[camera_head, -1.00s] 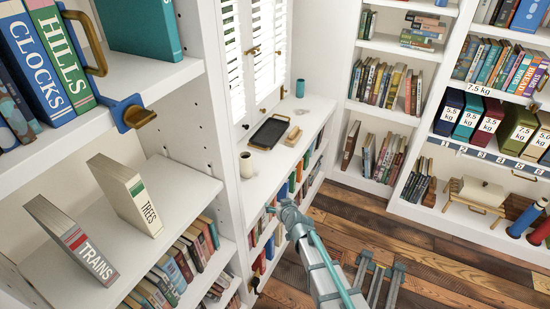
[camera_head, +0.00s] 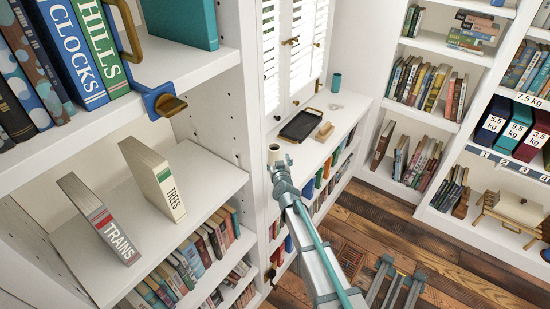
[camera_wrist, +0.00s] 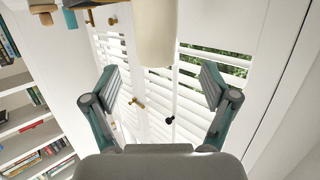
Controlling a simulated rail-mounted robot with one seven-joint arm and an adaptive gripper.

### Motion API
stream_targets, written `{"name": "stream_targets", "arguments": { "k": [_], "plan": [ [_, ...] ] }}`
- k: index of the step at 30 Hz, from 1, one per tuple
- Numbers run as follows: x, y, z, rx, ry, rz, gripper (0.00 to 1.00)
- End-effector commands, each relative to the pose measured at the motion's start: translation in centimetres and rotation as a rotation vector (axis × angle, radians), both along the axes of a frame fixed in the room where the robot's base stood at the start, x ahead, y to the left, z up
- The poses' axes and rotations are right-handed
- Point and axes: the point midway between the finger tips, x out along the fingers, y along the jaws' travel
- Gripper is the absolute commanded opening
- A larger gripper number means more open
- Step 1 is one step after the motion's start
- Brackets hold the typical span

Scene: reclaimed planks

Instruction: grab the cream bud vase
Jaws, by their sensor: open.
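The cream bud vase (camera_head: 273,151) stands at the near end of the white ledge in the head view. It is a small pale cylinder with a dark mouth, and my gripper (camera_head: 281,170) is just in front of it, hiding its lower part. In the wrist view the vase (camera_wrist: 155,28) comes down from the top edge, cut off there, in line with the gap between my fingers. My gripper (camera_wrist: 158,78) is open and empty, with its two fingers spread wide. The vase appears beyond the fingertips, not between them.
A black tray (camera_head: 299,125), a wooden block (camera_head: 324,131) and a teal cup (camera_head: 335,82) stand farther along the ledge. White shutters (camera_head: 297,45) rise behind it. At left is a bookcase (camera_head: 212,178) with several books.

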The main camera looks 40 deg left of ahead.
Motion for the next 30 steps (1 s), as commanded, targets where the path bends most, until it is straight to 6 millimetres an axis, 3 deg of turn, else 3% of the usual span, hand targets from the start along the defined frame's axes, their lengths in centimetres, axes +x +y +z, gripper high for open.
{"name": "stream_targets", "arguments": {
  "k": [19, 28, 30],
  "plan": [
    [4.9, 4.9, -0.9, 0.001, 0.001, 0.0, 0.85],
    [5.0, 5.1, -1.0, 0.0, 0.001, 0.0, 0.85],
    [5.0, 5.1, -1.0, -0.001, 0.001, 0.0, 0.73]
  ]
}}
